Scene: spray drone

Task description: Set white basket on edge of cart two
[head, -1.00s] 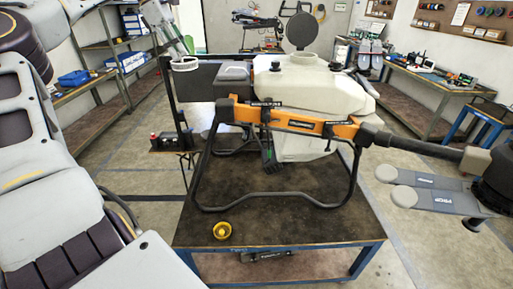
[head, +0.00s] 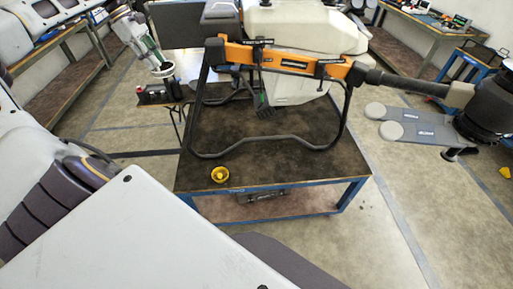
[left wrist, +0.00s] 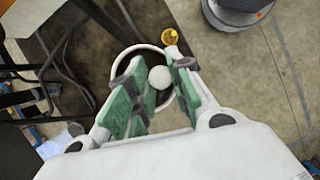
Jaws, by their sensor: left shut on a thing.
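My left gripper (head: 152,58) reaches in from the upper left of the head view and points down. It is shut on the white basket (head: 163,72), whose pale rim shows just below the fingertips. In the left wrist view the green finger pads (left wrist: 155,85) sit either side of a white round part, and the basket's thin white rim (left wrist: 117,58) curves around it. A small dark cart top (head: 178,95), perhaps cart two, lies a little below the basket. I cannot tell whether they touch. My right gripper is not in view.
A drone with a white tank (head: 300,32) and orange arm (head: 290,60) stands on a blue-framed table (head: 270,187). A yellow cap (head: 219,174) lies near its front edge. A black box with a red part (head: 152,93) occupies the small cart's left end.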

